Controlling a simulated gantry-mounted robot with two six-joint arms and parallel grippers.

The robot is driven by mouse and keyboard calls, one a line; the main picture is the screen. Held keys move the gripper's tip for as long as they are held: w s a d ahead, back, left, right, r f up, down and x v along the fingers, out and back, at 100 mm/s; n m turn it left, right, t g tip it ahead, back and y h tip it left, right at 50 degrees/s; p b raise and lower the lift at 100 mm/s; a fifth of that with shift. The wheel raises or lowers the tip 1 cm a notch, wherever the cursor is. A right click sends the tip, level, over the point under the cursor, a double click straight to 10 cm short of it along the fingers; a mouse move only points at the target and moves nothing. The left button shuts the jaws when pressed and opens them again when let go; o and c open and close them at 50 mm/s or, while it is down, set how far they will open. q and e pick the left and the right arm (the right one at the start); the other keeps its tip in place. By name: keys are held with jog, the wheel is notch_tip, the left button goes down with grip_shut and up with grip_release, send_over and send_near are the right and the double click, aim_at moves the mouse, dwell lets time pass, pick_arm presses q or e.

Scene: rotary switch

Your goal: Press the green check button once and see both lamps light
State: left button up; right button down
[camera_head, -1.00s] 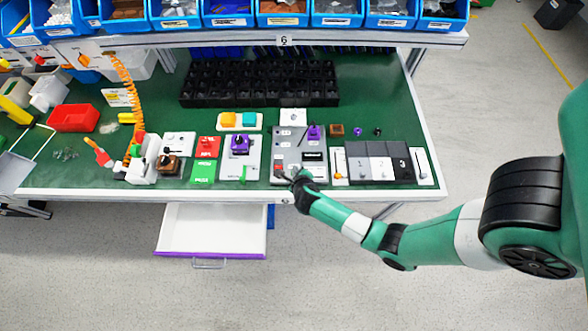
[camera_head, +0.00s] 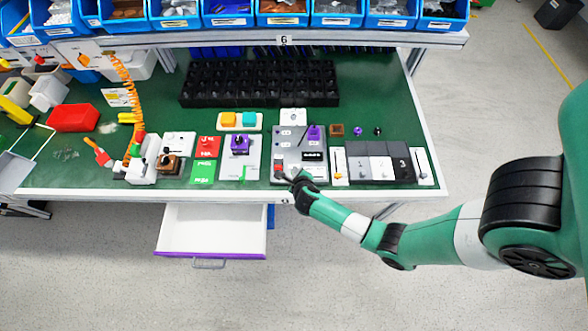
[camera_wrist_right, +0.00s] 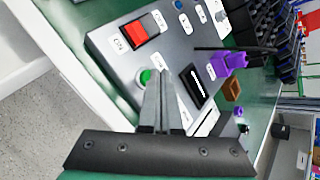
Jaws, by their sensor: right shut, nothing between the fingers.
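The grey switch panel (camera_head: 288,144) sits on the bench's front half. In the right wrist view the panel (camera_wrist_right: 120,58) shows a green check button (camera_wrist_right: 146,76), a red rocker switch (camera_wrist_right: 138,31), white labels and a purple rotary knob (camera_wrist_right: 229,62). The knob also shows in the head view (camera_head: 314,132). My right gripper (camera_wrist_right: 161,78) is shut and empty, its fingertips close beside the green button and partly overlapping it; I cannot tell whether they touch. In the head view the right gripper (camera_head: 293,175) is at the panel's front edge. I cannot make out whether any lamp is lit.
Right of the panel stands a row of numbered blocks (camera_head: 379,165) with sliders. Left are a purple-knobbed switch plate (camera_head: 251,165) and red and green cards (camera_head: 203,171). A black bin grid (camera_head: 258,83) lies behind. A drawer (camera_head: 212,228) stands open below the front edge.

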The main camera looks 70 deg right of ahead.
jog(key=shift+f, duration=0.45)
dwell(0.6)
jog(key=shift+r+p, duration=0.85)
jog(key=shift+p, duration=0.05)
notch_tip(320, 180, up, 5)
jog(key=p, duration=0.6)
dwell(0.4)
